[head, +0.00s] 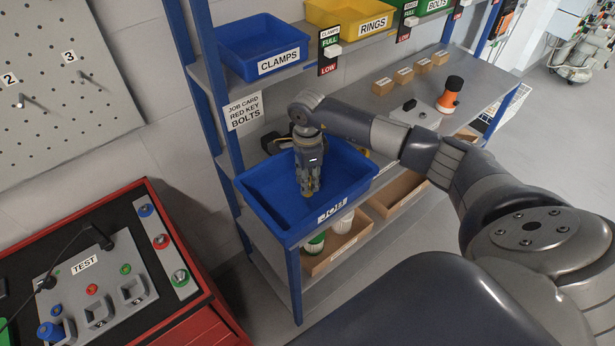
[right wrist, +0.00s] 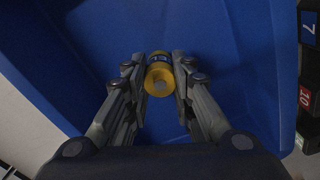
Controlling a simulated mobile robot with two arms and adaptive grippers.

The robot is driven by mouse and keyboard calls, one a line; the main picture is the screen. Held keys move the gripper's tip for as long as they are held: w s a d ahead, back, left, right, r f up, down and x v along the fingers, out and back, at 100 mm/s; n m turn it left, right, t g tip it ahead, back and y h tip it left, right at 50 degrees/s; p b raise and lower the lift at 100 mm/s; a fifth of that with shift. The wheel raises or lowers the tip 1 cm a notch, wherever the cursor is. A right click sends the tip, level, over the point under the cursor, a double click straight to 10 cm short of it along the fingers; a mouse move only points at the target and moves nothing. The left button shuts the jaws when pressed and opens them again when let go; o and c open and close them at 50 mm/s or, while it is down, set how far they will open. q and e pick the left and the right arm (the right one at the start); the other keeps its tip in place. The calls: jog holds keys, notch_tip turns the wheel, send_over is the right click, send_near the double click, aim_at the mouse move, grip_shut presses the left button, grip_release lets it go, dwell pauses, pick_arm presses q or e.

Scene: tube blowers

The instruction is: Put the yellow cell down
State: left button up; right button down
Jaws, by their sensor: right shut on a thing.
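The yellow cell (right wrist: 160,76) is between the fingertips of my right gripper (right wrist: 160,84) in the right wrist view. The gripper is shut on it. In the head view my right gripper (head: 309,189) points down inside the blue bin (head: 262,189) on the middle shelf; the cell cannot be made out there. The bin's blue floor (right wrist: 222,65) shows around the cell in the right wrist view. I cannot tell whether the cell touches the floor. My left gripper is not in view.
A blue CLAMPS bin (head: 250,45) and a yellow RINGS bin (head: 348,17) stand on the shelf above. An orange-and-black object (head: 450,95) and several small cardboard boxes (head: 403,76) are on the shelf to the right. A red cabinet (head: 190,315) with a TEST panel (head: 85,262) stands at left.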

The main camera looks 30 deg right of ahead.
jog(key=c, duration=1.8)
grip_release()
jog(key=shift+f, duration=0.15)
jog(key=o, duration=0.4)
jog(key=shift+o, duration=0.2)
